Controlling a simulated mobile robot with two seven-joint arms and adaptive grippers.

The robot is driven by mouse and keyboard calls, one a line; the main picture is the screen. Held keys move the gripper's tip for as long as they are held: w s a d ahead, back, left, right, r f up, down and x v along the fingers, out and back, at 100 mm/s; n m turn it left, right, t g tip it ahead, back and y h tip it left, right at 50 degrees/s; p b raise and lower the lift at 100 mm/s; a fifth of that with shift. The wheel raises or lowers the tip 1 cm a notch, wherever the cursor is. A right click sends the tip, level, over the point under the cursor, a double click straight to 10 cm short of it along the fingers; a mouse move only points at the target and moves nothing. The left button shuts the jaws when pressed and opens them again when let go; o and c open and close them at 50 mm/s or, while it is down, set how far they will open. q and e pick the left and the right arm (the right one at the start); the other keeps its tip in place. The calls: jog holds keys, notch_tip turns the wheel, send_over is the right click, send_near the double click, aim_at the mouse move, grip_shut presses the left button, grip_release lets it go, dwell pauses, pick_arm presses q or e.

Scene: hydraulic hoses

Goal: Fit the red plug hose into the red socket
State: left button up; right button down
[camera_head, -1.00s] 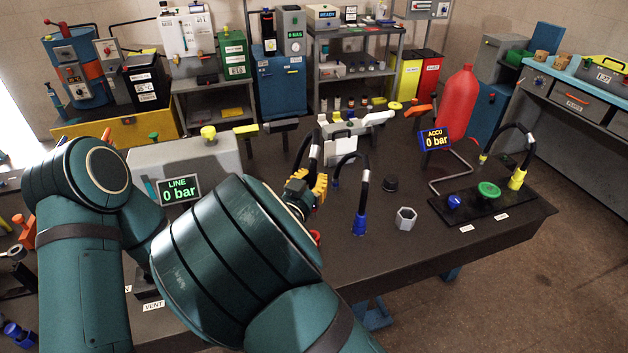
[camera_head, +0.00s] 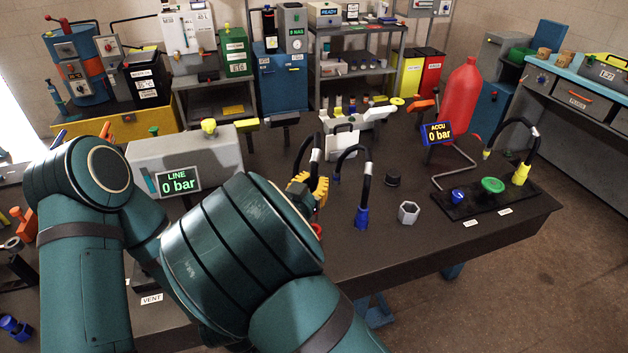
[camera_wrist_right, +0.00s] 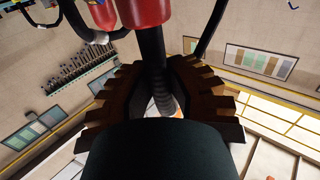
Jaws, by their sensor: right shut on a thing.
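My right gripper (camera_head: 318,190), with yellow fingers, is shut on a black hose (camera_head: 315,160) that arches up from it; my arm link hides much of the grip. In the right wrist view the hose (camera_wrist_right: 152,50) runs between the brown-looking toothed fingers (camera_wrist_right: 160,95) to a red plug (camera_wrist_right: 145,10) at the top edge. A second red part (camera_wrist_right: 103,14) shows beside it; I cannot tell what it is. In the head view a small red part (camera_head: 317,231) shows just below the gripper, mostly behind my arm. I cannot make out the red socket clearly. My left gripper is not in view.
A blue-ended hose (camera_head: 362,217) stands right of the gripper, with a grey hex nut (camera_head: 408,212) and black cap (camera_head: 393,179) beyond. A black panel (camera_head: 455,209) with blue and green knobs and a yellow-ended hose (camera_head: 522,174) lies farther right. The LINE display (camera_head: 178,181) reads 0 bar.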

jog(key=shift+f+b, duration=0.65)
jog(key=shift+f, duration=0.55)
jog(key=shift+f+b, duration=1.7)
jog(key=shift+f, duration=0.55)
dwell(0.5)
jog(key=c, duration=0.9)
grip_release()
jog(key=v, duration=0.7)
jog(key=shift+s, duration=0.25)
